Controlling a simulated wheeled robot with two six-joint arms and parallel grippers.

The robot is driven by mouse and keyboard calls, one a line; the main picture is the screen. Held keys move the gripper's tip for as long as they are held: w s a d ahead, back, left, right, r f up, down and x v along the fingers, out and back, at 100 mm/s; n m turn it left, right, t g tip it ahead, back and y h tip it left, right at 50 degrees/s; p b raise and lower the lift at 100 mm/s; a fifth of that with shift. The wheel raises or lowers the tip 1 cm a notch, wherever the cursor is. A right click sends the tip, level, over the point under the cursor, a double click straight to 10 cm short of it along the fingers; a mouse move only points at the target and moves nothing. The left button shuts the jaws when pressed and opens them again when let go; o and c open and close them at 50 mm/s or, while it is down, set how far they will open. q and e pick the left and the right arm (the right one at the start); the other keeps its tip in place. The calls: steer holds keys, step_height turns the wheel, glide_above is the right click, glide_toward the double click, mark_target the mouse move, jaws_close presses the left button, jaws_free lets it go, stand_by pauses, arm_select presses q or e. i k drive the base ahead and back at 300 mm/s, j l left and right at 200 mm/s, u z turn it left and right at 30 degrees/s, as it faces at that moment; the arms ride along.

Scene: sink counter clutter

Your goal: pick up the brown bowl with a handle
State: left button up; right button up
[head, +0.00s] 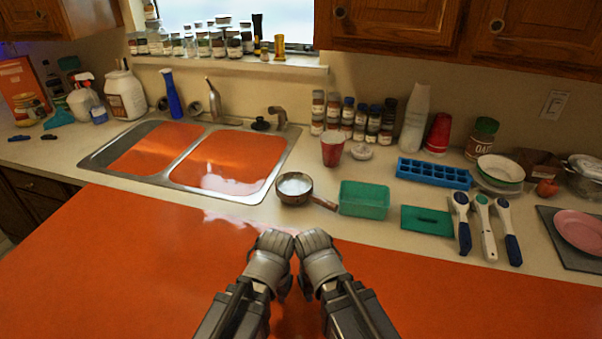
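A small round brown bowl with a handle (295,200) sits on the counter just right of the sink. Its inside looks pale, and its handle points to the right and toward me. My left gripper (274,240) and my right gripper (314,241) are side by side, close together, in front of the bowl on the near side. They appear apart from the bowl. Their fingertips are not clear enough to show whether they are open or shut.
A green container (365,200) stands right of the handle, with a green lid (427,221) beyond it. A red cup (332,149) stands behind the bowl. The sink (258,194) is to the left. The orange surface (130,260) in front is clear.

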mark_target(292, 188)
steer(key=i+j+z, duration=0.2)
steer(key=j, duration=0.4)
steer(key=i+j+z, duration=0.1)
steer(key=j+z, duration=0.15)
steer(key=j, duration=0.4)
steer(key=j+z, duration=0.2)
steer(key=j, duration=0.45)
steer(key=i, duration=0.05)
